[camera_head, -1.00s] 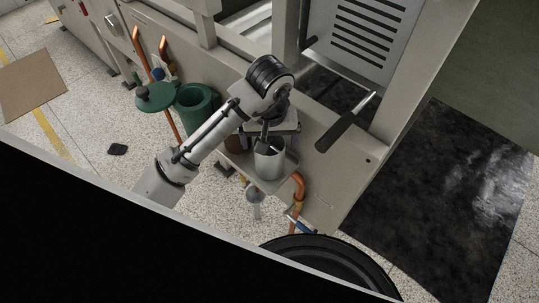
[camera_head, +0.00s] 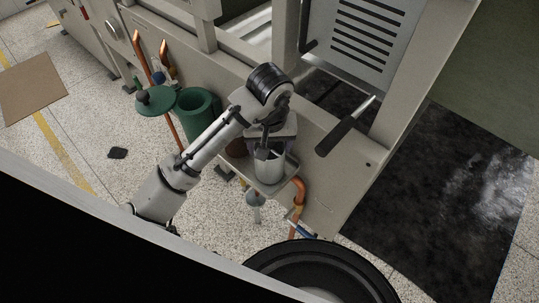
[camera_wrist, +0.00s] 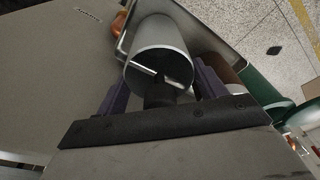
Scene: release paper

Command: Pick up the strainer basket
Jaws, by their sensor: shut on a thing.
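The strainer basket (camera_head: 268,172) is a grey metal cylinder with a bar across its top. It sits over or on a small shelf on the front of the machine; I cannot tell whether it touches the shelf. In the wrist view the basket (camera_wrist: 162,45) points away from me, its near rim and crossbar between the purple fingers. My gripper (camera_head: 267,151) comes down from above and is shut on it. In the wrist view my gripper (camera_wrist: 160,92) hides part of the rim. The basket's underside is hidden.
A green pot (camera_head: 197,106) and a green lid (camera_head: 156,101) are to the left. An orange pipe (camera_head: 299,190) runs just right of the shelf. A black-handled lever (camera_head: 343,130) projects at right. A large black round object (camera_head: 350,262) stands on the floor in front.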

